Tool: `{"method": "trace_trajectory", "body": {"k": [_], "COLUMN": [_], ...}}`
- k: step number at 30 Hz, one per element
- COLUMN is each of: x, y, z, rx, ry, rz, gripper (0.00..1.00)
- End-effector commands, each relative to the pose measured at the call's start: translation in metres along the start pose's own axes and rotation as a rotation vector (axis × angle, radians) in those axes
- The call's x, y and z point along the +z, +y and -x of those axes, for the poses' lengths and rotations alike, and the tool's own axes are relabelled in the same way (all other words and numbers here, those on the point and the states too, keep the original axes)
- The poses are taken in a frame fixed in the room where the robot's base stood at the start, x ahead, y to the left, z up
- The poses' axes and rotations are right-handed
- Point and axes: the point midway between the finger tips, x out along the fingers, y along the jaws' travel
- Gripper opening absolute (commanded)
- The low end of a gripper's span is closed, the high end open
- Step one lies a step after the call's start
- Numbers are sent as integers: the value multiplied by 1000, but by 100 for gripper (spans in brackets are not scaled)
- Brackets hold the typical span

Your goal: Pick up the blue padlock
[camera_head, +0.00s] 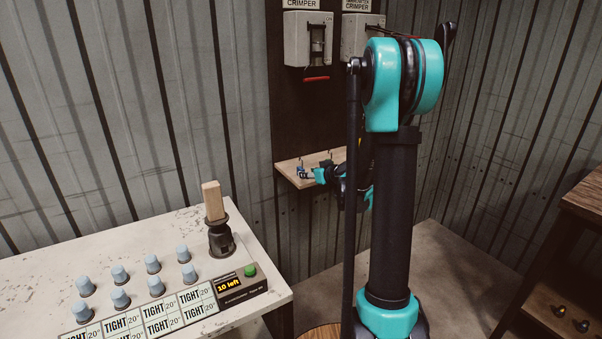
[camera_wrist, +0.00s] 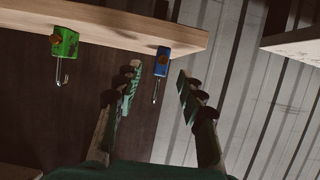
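The blue padlock (camera_wrist: 161,60) is at the edge of the wooden shelf (camera_wrist: 125,27) in the wrist view, its thin metal shackle pointing down in that picture. It has an orange-brown spot on its face. My gripper (camera_wrist: 159,76) is open, with one finger on each side of the padlock in the picture. I see no contact, and cannot tell how far beyond the fingertips the padlock lies. In the head view a small blue shape, likely this padlock (camera_head: 301,171), shows on the shelf, left of my gripper (camera_head: 322,175).
A green padlock (camera_wrist: 64,43) is at the same shelf edge, left of the blue one in the wrist view. Crimper boxes (camera_head: 308,38) hang above the shelf. A white table (camera_head: 150,245) with blue-grey knobs stands at left, and a wooden shelf unit (camera_head: 580,200) at right.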

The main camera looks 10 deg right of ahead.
Motion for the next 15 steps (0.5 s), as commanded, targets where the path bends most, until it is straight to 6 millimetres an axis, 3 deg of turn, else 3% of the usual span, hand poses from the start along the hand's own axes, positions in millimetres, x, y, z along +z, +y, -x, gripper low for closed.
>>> {"method": "trace_trajectory", "body": {"k": [5,15], "x": [0,1], "y": [0,-1], "z": [-10,-52], "rx": [-1,0], "ry": [0,0], "rz": [1,2], "gripper": [40,40]}}
